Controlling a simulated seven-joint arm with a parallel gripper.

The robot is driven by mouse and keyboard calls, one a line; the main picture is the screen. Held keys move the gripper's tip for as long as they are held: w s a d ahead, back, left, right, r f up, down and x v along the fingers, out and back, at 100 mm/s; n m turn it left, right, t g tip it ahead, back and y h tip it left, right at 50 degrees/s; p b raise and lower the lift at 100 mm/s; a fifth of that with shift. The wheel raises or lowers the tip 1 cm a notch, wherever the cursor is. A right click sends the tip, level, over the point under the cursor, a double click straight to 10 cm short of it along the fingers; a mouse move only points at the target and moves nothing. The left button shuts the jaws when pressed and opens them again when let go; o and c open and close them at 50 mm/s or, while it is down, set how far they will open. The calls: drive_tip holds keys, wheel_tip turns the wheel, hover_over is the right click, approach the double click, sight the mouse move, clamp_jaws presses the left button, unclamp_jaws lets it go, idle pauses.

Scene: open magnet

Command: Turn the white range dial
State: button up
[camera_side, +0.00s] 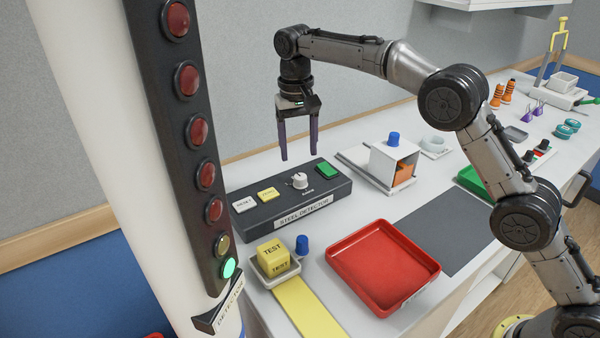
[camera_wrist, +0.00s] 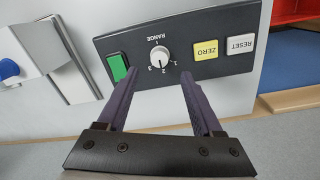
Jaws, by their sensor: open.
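The white range dial (camera_side: 300,181) stands on the dark steel detector box (camera_side: 329,197), between a yellow button and a green button. In the wrist view the dial (camera_wrist: 160,57) sits just beyond the fingertips, with the word RANGE and numbers printed around it. My gripper (camera_side: 300,158) is open and empty, pointing down above the back edge of the box. In the wrist view its two purple fingers (camera_wrist: 156,80) are spread to either side of the dial, apart from it.
A yellow ZERO button (camera_wrist: 206,50), a white RESET button (camera_wrist: 240,46) and a green button (camera_wrist: 117,67) flank the dial. A red tray (camera_side: 384,266) and a yellow TEST block (camera_side: 272,254) are in front. A white stand with a blue knob (camera_side: 393,139) is to the right.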

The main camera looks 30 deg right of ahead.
sight(300, 176)
wheel_tip(300, 176, down, 7)
drive_tip(key=shift+d+f, duration=0.15)
idle(0.4)
clamp_jaws()
